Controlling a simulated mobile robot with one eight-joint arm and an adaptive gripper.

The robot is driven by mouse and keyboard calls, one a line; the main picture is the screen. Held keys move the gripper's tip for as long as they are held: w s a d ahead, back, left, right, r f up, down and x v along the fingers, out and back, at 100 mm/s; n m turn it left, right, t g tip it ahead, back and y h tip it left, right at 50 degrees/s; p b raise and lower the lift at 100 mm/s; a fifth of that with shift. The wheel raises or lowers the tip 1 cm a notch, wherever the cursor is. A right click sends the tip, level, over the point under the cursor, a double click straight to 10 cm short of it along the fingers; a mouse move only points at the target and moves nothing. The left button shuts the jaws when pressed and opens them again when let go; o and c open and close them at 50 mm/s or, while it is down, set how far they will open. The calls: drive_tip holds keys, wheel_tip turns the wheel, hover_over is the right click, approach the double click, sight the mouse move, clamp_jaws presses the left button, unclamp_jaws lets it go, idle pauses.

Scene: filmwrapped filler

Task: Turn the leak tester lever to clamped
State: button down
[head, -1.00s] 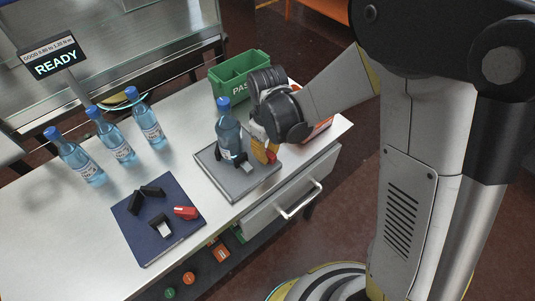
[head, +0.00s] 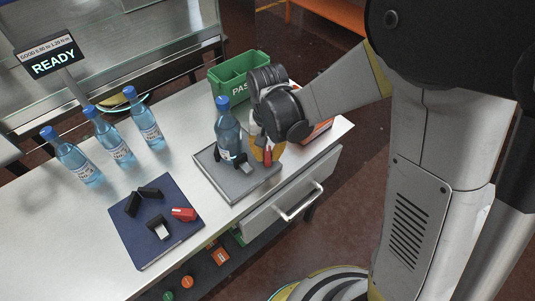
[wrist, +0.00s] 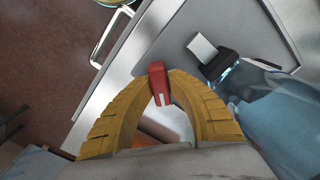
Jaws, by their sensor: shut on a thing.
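The leak tester is a grey plate (head: 232,187) on the bench, and a blue-capped water bottle (head: 228,135) stands upright on it. A black clamp part with a pale block (head: 246,169) sits against the bottle's base; it also shows in the wrist view (wrist: 203,48). The red lever (head: 267,157) is at the plate's right side, and its red end (wrist: 158,80) shows between my yellow fingers in the wrist view. My gripper (wrist: 161,92) is shut on this lever. The lever's lower part and pivot are hidden.
Several similar bottles (head: 110,140) stand at the left. A dark blue mat (head: 150,247) holds black parts and a red one. A green bin (head: 233,85) stands behind my gripper, and a drawer handle (head: 300,205) juts from the bench front.

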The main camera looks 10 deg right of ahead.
sight(268, 153)
drive_tip(key=shift+m, duration=0.6)
drive_tip(key=c, duration=1.3)
unclamp_jaws()
wheel_tip(268, 153, up, 12)
